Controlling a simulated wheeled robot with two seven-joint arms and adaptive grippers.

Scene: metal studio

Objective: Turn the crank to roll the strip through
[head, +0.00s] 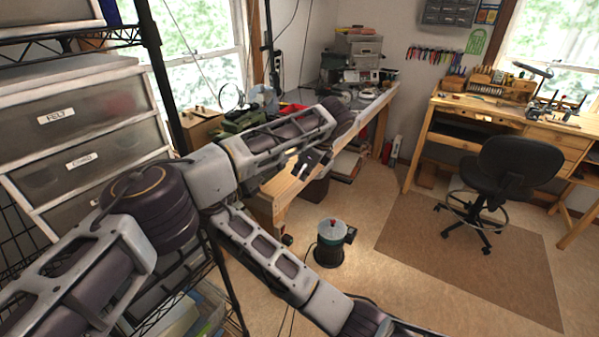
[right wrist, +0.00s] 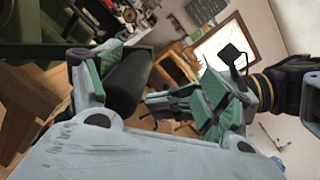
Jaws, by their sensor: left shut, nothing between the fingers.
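A green machine (head: 240,118), which looks like the rolling mill, stands on the wooden bench, partly hidden behind my arm. In the right wrist view, a dark green part (right wrist: 45,52) shows at upper left. A black rounded handle (right wrist: 128,80), probably the crank's grip, lies between the spread, green-padded fingers of my right gripper (right wrist: 150,92). It is close to the left finger, with a gap to the right one. My left gripper (head: 309,162) is small and dark, shut and empty, beside the bench front. I cannot make out the strip.
A drawer unit (head: 90,120) and wire shelf stand at left. A dark canister (head: 331,245) with a red knob is on the floor. A black chair (head: 505,175) stands by a wooden desk (head: 500,118) at right. The floor between is mostly clear.

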